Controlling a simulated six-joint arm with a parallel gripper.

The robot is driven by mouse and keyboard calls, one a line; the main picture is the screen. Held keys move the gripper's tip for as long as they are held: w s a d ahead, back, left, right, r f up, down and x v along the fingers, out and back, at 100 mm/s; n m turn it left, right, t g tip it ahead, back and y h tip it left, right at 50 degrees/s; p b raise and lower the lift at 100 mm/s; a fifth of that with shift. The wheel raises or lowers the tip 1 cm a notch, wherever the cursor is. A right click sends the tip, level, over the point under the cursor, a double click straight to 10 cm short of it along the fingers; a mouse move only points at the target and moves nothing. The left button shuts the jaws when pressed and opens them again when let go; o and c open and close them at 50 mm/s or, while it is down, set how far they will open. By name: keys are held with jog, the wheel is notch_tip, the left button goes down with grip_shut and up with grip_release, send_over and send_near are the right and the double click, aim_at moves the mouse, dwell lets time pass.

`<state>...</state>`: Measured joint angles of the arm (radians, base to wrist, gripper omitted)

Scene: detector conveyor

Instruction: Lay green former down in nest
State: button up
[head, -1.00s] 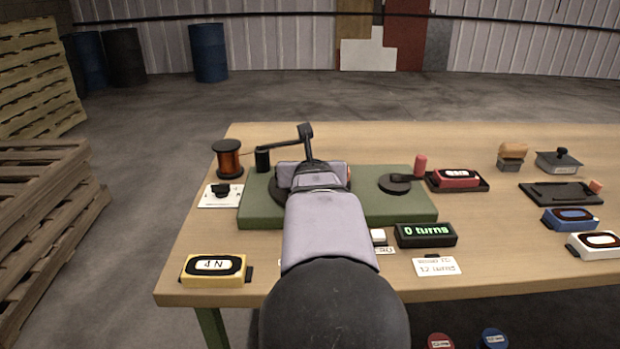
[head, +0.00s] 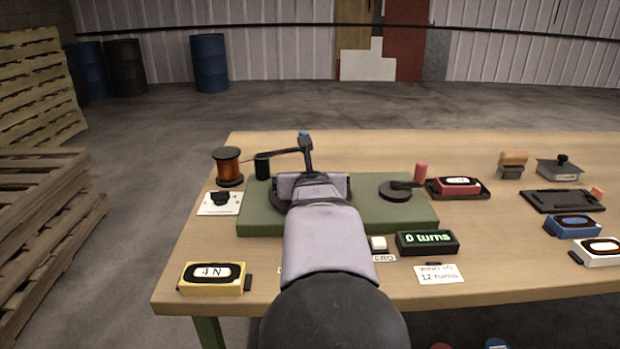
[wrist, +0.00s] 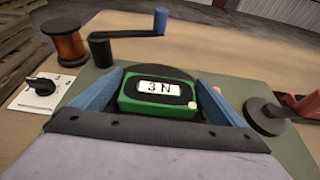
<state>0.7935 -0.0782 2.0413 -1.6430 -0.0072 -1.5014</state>
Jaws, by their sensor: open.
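The green former (wrist: 158,95), with a white label reading "3 N", shows in the wrist view between the two blue fingers of my gripper (wrist: 160,96). It appears to sit flat on or just over a dark round plate (wrist: 150,72) on the green base; I cannot tell whether this plate is the nest or whether the former is fully seated. My gripper is open, with a finger on each side of the former. In the head view my gripper (head: 312,186) is low over the green base (head: 395,215), and my arm hides the former.
A crank (head: 306,150) rises just behind my gripper, next to a copper wire spool (head: 229,166).

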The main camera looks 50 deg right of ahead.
jog(key=p+v, duration=0.1)
jog(key=v, duration=0.3)
jog(key=p+v, duration=0.1)
jog(key=v, duration=0.1)
jog(key=shift+w+d+r+p, duration=0.1)
jog(key=shift+r+p, duration=0.15)
jog(key=shift+p, duration=0.1)
jog(key=shift+p+v, duration=0.35)
jog(key=shift+v, duration=0.5)
jog(key=shift+f, duration=0.2)
